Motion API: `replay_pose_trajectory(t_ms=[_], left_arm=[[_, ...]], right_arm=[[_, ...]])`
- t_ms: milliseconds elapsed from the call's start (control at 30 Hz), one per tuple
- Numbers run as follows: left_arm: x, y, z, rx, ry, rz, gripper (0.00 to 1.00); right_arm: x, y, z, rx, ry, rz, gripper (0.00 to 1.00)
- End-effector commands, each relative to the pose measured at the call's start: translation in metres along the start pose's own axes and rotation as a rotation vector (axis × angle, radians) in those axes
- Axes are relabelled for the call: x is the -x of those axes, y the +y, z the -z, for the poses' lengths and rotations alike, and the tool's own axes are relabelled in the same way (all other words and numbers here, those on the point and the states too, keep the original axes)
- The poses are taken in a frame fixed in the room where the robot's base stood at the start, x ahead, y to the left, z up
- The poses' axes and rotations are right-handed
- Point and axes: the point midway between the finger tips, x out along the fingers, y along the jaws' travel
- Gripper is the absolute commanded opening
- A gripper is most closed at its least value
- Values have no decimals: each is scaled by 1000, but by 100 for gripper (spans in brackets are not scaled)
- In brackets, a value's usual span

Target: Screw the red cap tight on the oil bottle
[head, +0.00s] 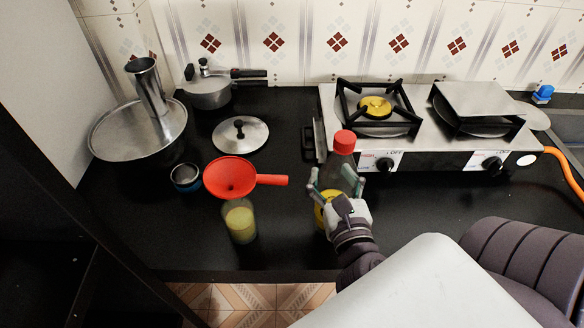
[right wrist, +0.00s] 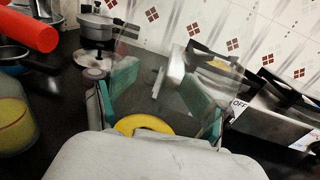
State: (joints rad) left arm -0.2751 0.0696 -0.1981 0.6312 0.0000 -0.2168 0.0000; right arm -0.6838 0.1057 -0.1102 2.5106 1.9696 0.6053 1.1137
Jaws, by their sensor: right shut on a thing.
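The oil bottle (head: 337,167) is clear, with yellow oil low inside, and stands near the counter's front in the head view. The red cap (head: 344,142) sits on top of its neck; I cannot tell how tight it is. My right gripper (head: 337,184) has its fingers on either side of the bottle's body, below the cap, shut on it. In the right wrist view the clear bottle and yellow oil (right wrist: 145,125) show between the teal fingers (right wrist: 163,90); the cap is not seen there. My left gripper is not in view.
A red funnel (head: 231,178) sits in a glass of yellow liquid (head: 240,222) left of the bottle. A gas stove (head: 420,157) stands behind right. Counter between bottle and glass is clear.

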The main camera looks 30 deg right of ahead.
Motion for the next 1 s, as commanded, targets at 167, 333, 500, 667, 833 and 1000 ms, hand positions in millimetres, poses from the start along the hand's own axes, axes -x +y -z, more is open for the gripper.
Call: replay_pose_trajectory(t_ms=[167, 333, 500, 667, 833, 1000], left_arm=[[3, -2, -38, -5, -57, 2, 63], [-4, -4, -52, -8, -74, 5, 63], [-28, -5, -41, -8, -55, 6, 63], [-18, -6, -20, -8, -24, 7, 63], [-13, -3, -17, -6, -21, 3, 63], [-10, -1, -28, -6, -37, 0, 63]], right_arm=[[0, 0, -2, 0, -2, -2, 0], [-10, 3, 0, -3, -11, -3, 0], [-42, 12, 2, -4, -17, -5, 0], [-82, 22, -7, 1, -8, -2, 0], [-127, 34, -6, -1, -6, -2, 0], [-161, 43, -4, 0, -4, -2, 0]])
